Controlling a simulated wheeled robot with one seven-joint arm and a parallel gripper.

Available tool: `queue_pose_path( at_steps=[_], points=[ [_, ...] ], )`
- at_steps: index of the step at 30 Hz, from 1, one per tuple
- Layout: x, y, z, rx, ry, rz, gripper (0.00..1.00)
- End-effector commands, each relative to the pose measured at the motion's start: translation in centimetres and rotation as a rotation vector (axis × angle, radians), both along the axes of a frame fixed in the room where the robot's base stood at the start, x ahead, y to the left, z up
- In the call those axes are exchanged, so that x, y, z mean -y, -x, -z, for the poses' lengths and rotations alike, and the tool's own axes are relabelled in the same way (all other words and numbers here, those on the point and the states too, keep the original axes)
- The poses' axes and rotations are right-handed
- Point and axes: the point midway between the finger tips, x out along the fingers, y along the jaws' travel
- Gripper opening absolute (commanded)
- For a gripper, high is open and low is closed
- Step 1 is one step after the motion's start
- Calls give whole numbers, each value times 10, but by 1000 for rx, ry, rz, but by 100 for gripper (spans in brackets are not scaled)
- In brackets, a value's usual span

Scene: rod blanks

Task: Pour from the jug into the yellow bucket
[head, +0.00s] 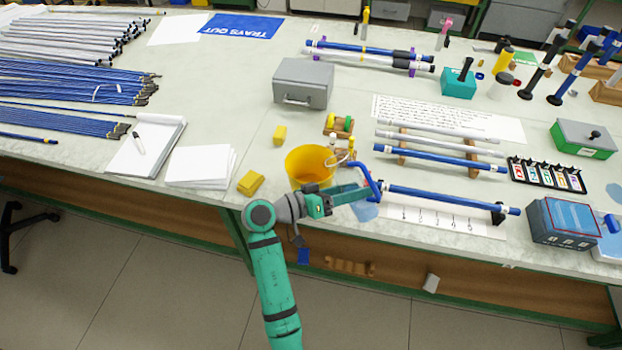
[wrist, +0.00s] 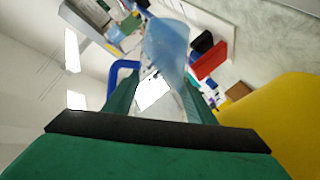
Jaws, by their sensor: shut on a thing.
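The yellow bucket (head: 297,158) stands upright on the bench near its front edge, mouth up. In the wrist view the bucket (wrist: 277,125) fills the right side. My gripper (head: 358,191) is just right of the bucket's front and is shut on the jug. The jug has a clear bluish body (head: 366,211), partly hidden behind the gripper, and a blue handle (head: 372,180). In the wrist view the jug (wrist: 166,45) shows beyond the fingers, apart from the bucket. I cannot tell its exact tilt or what is in it.
A blue rod (head: 440,198) lies just right of the jug. A yellow block (head: 250,183) and white paper (head: 200,167) lie left of the bucket. A small wooden stand (head: 338,127) is behind it. A grey box (head: 303,83) stands further back.

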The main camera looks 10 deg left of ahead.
Motion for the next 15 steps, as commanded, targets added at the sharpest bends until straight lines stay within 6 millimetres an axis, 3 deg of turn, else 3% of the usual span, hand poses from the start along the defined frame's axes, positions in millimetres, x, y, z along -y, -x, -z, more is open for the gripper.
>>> queue_pose_path(
  at_steps=[15],
  points=[
    [-1,0,0,-29,53,-3,20]
  ],
)
